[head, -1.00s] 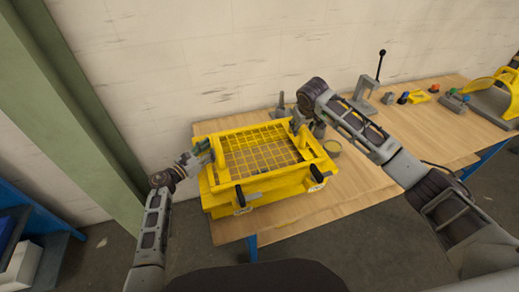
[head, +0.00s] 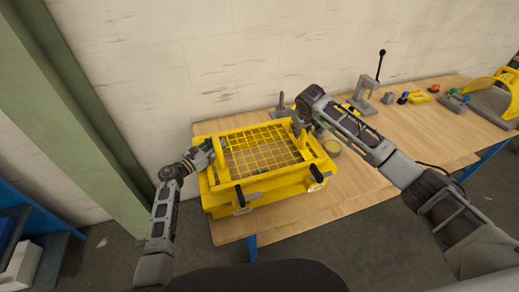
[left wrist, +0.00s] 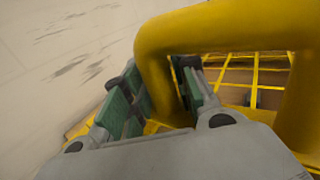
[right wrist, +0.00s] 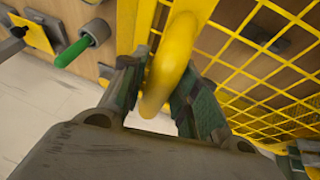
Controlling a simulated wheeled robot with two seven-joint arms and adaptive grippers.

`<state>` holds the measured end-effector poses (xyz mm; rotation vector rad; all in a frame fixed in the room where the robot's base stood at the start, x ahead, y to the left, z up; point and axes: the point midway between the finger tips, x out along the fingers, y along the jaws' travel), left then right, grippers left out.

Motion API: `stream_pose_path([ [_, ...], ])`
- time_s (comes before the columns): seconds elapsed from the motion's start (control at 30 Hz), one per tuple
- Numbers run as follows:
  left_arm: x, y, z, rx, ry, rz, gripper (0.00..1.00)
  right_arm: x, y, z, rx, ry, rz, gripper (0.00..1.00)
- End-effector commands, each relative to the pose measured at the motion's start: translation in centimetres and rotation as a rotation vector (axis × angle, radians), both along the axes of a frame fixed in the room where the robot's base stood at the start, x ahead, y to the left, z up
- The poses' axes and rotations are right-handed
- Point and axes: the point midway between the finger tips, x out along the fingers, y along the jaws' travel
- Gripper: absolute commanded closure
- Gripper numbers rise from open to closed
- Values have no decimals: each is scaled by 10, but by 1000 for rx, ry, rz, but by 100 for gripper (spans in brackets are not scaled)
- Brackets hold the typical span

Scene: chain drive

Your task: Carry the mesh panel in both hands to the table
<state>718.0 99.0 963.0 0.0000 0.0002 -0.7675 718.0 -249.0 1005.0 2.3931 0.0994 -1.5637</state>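The yellow mesh panel (head: 262,150) lies level on a yellow box-like frame (head: 262,199) at the left end of the wooden table (head: 290,215). It has a raised yellow handle at each side. My left gripper (head: 212,150) is at the left handle (left wrist: 200,28). In the left wrist view its fingers (left wrist: 165,100) lie on both sides of the bar and look closed on it. My right gripper (head: 298,128) is at the right handle (right wrist: 182,25). In the right wrist view its fingers (right wrist: 157,88) press close against both sides of that bar.
A grey clamp with a black lever (head: 368,92) and several small coloured parts (head: 420,97) stand further right on the table. A yellow guard (head: 496,85) is at the far right. The wall is close behind, a green post (head: 75,110) at the left. Bare tabletop shows at middle right.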

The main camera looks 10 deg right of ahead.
Motion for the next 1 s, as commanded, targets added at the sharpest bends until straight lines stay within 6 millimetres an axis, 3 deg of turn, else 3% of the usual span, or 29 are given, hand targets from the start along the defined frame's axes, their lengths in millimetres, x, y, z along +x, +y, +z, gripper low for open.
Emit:
stream_pose_path([
  [0.03, 0, 0, 0, 0, 0, 0, 82, 0, 0, 0, 0, 0, 0, 80],
  [0.2, 0, 0, 0, 0, 0, 0, 100, 0, 0, 0, 0, 0, 0, 100],
  [1.0, 1, 0, 4, -1, -3, 1, 100, 1, 0, 4, 0, -3, -1, 100],
])
